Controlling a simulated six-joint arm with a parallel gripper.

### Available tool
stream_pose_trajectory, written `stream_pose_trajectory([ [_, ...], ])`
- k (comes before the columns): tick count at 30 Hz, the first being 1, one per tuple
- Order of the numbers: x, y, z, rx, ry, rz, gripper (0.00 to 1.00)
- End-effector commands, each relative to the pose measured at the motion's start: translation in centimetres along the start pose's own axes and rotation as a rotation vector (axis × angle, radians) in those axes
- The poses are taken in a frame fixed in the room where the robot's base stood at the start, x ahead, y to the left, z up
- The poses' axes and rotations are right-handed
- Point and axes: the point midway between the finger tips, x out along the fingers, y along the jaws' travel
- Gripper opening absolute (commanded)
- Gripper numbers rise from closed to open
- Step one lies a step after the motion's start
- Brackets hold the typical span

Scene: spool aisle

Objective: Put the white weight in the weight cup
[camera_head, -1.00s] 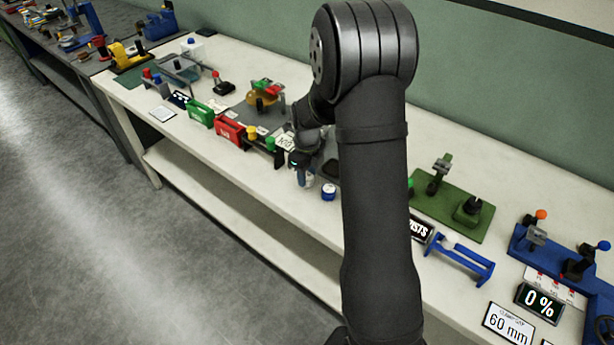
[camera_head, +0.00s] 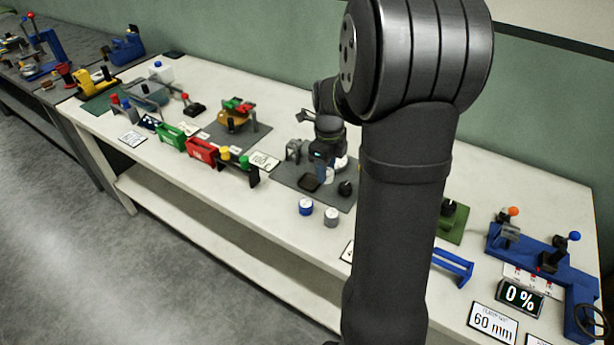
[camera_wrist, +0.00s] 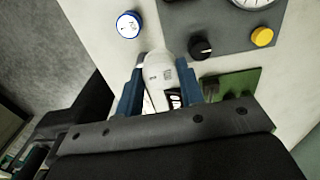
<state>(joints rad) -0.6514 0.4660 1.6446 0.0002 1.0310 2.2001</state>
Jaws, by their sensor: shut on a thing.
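My gripper (camera_wrist: 161,76) is shut on a pale cylinder, the white weight (camera_wrist: 161,70), held between its two blue fingers in the wrist view. In the head view my gripper (camera_head: 327,174) is over the grey mat (camera_head: 288,179). There the weight is too small to make out clearly. A small dark square holder (camera_head: 309,183) on the mat is beside the gripper; I cannot tell whether it is the weight cup. In the wrist view no cup is clearly visible.
A blue-sided weight (camera_head: 306,206) and a grey weight (camera_head: 331,217) stand in front of the mat. A black knob (camera_head: 345,188) is on the mat, with a yellow button (camera_wrist: 262,37) in the wrist view. Red (camera_head: 202,150) and green (camera_head: 171,137) boxes stand left.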

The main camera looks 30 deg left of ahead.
Motion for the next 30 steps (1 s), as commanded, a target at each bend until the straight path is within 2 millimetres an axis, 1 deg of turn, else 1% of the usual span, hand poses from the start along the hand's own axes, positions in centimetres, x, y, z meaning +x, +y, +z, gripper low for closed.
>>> stream_pose_trajectory([
  [1,-0.3,-1.2,-0.8,0.008,-0.001,-0.002,0.11],
  [3,-0.7,-2.8,-1.7,0.015,-0.001,-0.002,0.11],
  [6,-1.0,-4.8,-2.9,0.021,-0.001,-0.001,0.11],
  [8,-1.1,-5.5,-3.3,0.022,0.0,0.0,0.11],
  [10,-1.0,-6.0,-3.2,0.022,-0.001,0.0,0.11],
  [11,-0.8,-6.1,-3.0,0.021,0.0,0.001,0.11],
  [14,0.4,-5.8,-1.2,0.017,0.001,0.002,0.11],
  [21,3.7,-5.1,4.3,0.017,0.0,0.001,0.11],
  [24,4.7,-4.9,6.1,0.018,0.0,0.001,0.11],
  [27,5.4,-4.8,7.2,0.02,0.0,0.001,0.11],
  [30,5.7,-4.8,7.7,0.021,-0.001,-0.001,0.11],
])
